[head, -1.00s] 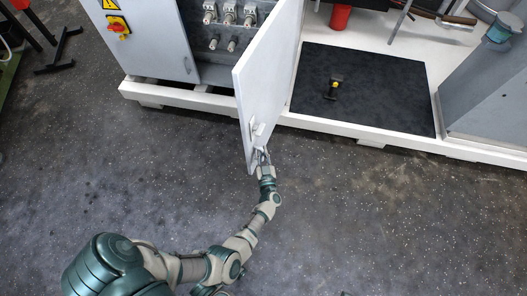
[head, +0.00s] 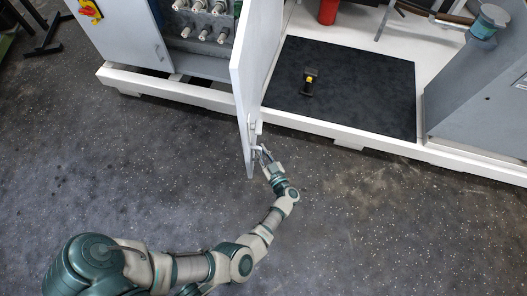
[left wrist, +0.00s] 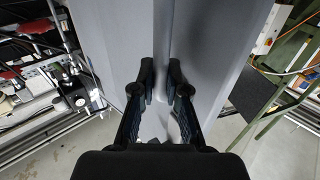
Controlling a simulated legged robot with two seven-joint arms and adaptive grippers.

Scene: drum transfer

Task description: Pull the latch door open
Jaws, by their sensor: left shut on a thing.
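The latch door (head: 243,90) is a pale grey panel standing open from the cabinet (head: 130,40), swung out toward me. A small latch handle (head: 255,128) sits on its right face near the outer edge. My left gripper (head: 262,156) is at the door's outer lower end, shut on the door's handle. In the left wrist view my two black fingers (left wrist: 161,82) are close together against the grey door (left wrist: 215,50), with a narrow gap between the tips. My right gripper is not in view.
Insulators (head: 205,20) show inside the open cabinet. A black mat (head: 345,85) with a small black and yellow object (head: 309,82) lies on the white platform (head: 320,128). A grey box (head: 480,90) stands at right. The dark floor around my arm is clear.

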